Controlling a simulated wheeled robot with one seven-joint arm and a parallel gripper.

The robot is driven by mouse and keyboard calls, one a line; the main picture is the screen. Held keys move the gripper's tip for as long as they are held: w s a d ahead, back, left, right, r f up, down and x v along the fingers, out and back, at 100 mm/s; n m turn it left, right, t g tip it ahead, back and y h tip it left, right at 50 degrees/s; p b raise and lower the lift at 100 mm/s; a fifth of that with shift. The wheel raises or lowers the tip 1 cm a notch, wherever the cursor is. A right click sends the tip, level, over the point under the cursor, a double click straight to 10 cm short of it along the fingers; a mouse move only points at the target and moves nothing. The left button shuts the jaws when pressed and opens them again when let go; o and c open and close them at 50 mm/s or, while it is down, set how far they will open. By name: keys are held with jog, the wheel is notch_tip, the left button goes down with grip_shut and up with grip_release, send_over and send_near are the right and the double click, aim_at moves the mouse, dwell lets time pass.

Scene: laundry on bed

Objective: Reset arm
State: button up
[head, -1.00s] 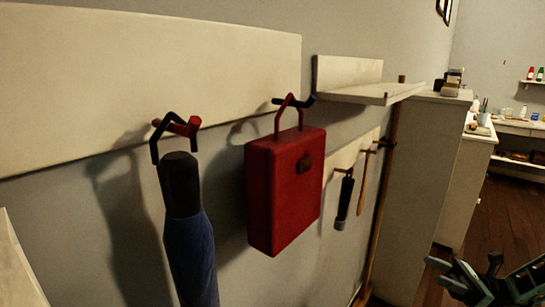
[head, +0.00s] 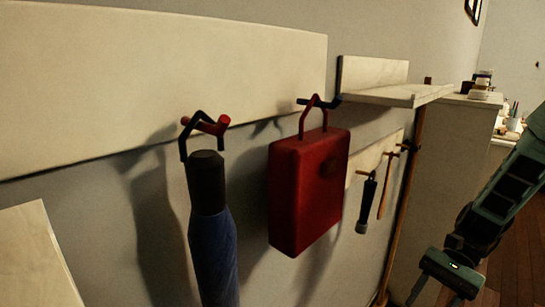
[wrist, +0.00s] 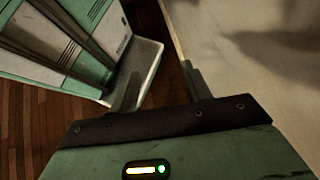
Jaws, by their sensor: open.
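My gripper (head: 436,294) is at the lower right of the head view, pointing down, with my green arm rising above it to the right edge. In the wrist view its two fingers (wrist: 162,88) are apart, and I see nothing held between them. In the head view the gripper is in front of the pale cabinet side and the wooden floor, to the right of the hanging things. The fingertips are dark and partly cut off by the lower edge.
A blue umbrella (head: 212,245) and a red case (head: 308,190) hang from wall pegs. A dark-handled tool (head: 367,203) hangs farther right, below a shelf (head: 395,94). A pale cabinet (head: 440,165) stands beyond. Wooden floor (wrist: 30,125) shows at left in the wrist view.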

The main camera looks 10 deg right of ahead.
jog(key=w+a+r+n+t+h, duration=0.1)
jog(key=a+r+n+t+h, duration=0.5)
jog(key=r+n+h, duration=0.4)
jog(key=s+a+r+n+p, duration=0.4)
jog(key=s+a+r, duration=0.1)
jog(key=a, duration=0.3)
jog(key=s+a+r+n+g+y+p, duration=0.1)
jog(key=s+a+r+n+p, duration=0.3)
jog(key=s+a, duration=0.4)
jog(key=shift+a+r+n+g+p, duration=0.3)
jog(key=shift+a+r+n+p, duration=0.15)
jog(key=shift+r, duration=0.45)
